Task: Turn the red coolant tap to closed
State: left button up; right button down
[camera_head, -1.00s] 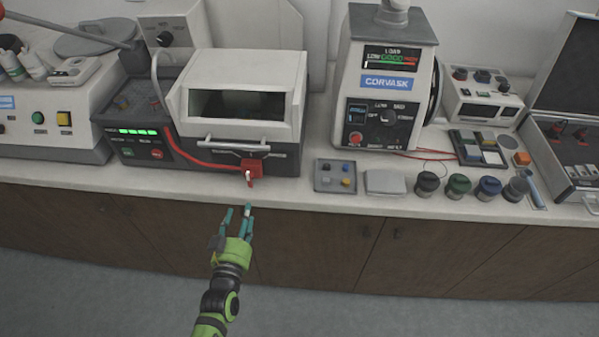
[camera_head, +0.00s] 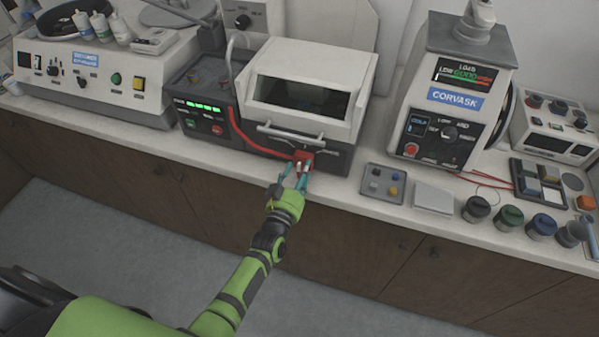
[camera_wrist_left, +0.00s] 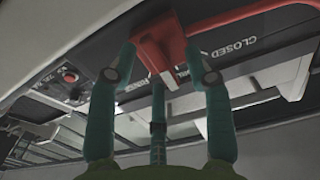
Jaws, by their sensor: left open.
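The red coolant tap (camera_head: 303,158) sits low on the front of the white-hooded machine (camera_head: 306,84), at the end of a red hose. My left gripper (camera_head: 294,176) is at the tap, its teal fingers reaching up to it. In the left wrist view the red tap (camera_wrist_left: 163,45) lies between the spread fingers of my left gripper (camera_wrist_left: 160,82), which are open around it. A label reading CLOSED (camera_wrist_left: 234,48) shows to the right of the tap. Contact between fingers and tap cannot be told. My right gripper is not in view.
A bar handle (camera_head: 292,137) crosses the machine's front just above the tap. A small grey tray with coloured knobs (camera_head: 383,184) and a pale block (camera_head: 433,198) lie to the right on the white bench. Dark cabinet fronts (camera_head: 350,225) stand below.

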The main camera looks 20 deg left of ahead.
pick_arm(q)
grip_shut()
jog(key=shift+n, duration=0.4)
jog(key=n, duration=0.3)
jog(key=shift+a+n, duration=0.1)
jog(key=shift+n, duration=0.2)
jog(key=n+b, duration=0.1)
jog(key=n, duration=0.3)
jog(key=shift+a, duration=0.1)
jog(key=shift+r+n, duration=0.1)
jog(key=shift+n, duration=0.2)
grip_release()
